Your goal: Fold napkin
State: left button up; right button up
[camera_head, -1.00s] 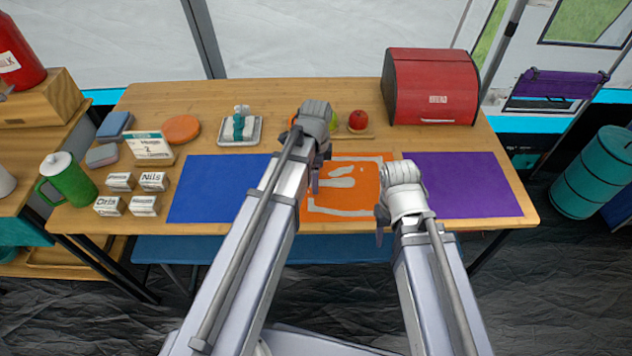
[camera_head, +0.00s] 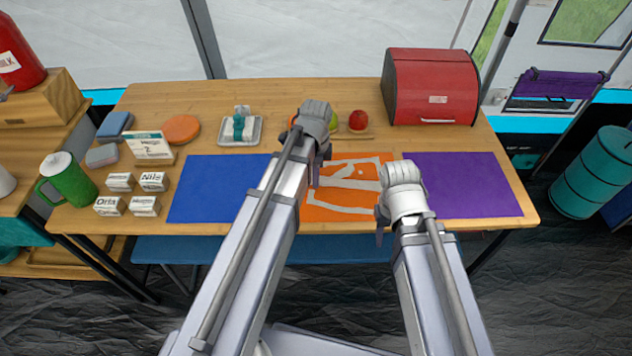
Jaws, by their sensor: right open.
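The napkin (camera_head: 345,195) is an orange cloth with pale grey bands and patches. It lies between the blue mat and the purple mat in the head view, with bands slanting across its middle as if part of it is turned over. Its left part is hidden behind my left arm. My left gripper (camera_head: 316,176) is over the napkin's left side; its fingers are mostly hidden by the wrist, so I cannot tell whether it holds cloth. My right gripper (camera_head: 382,232) is open near the napkin's lower right corner, by the table's front edge, partly hidden by its wrist.
A blue mat (camera_head: 212,190) and a purple mat (camera_head: 470,185) lie bare at either side. A red bread box (camera_head: 432,90) and a red apple (camera_head: 358,120) stand behind.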

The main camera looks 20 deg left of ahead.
pick_arm(q)
jog(key=c, duration=0.4)
jog(key=shift+d+r+p, duration=0.15)
jog(key=shift+r+p, duration=0.15)
grip_shut()
jog(key=d+r+p, duration=0.1)
jog(key=r+p, duration=0.1)
jog(key=d+r+p, duration=0.1)
jog(key=w+d+r+p, duration=0.1)
jog(key=d+r+p, duration=0.1)
jog(key=shift+r+p, duration=0.35)
jog(key=d+f+b, duration=0.1)
jog(key=d, duration=0.2)
jog(key=w+d+f+b, duration=0.1)
jog(key=d+f+b, duration=0.1)
jog(key=d, duration=0.2)
jog(key=w+d+f+b, duration=0.1)
jog(key=d, duration=0.3)
jog(key=shift+w+f, duration=0.2)
jog(key=shift+f, duration=0.05)
jog(key=shift+d+f+b, duration=0.3)
jog(key=shift+d+b, duration=0.15)
jog(key=shift+b, duration=0.1)
jog(key=o, duration=1.6)
grip_release()
